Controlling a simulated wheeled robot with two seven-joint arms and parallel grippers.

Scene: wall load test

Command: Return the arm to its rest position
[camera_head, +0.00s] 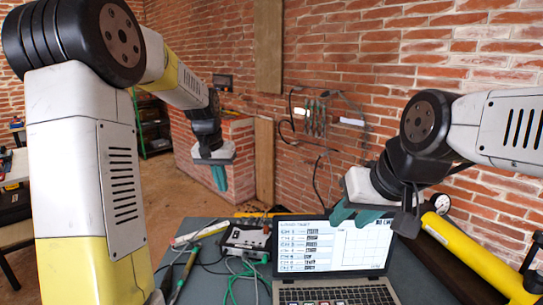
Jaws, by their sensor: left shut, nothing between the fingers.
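My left gripper (219,180) hangs from the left arm in the middle distance, with its teal fingers pointing down. It is shut with nothing in it, in front of the brick wall and above the dark table. My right gripper (354,216) comes in from the right, close to the upper edge of the laptop screen. Its two teal fingers point down and look apart, with nothing seen between them. The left arm is bent high at the left of the view.
A laptop (335,248) stands open on the dark table (205,286). A measuring device (245,240) with cables and several tools lie left of it. A yellow cylinder (480,262) with a gauge is at the right. A brick wall (440,60) stands behind, with hanging cables.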

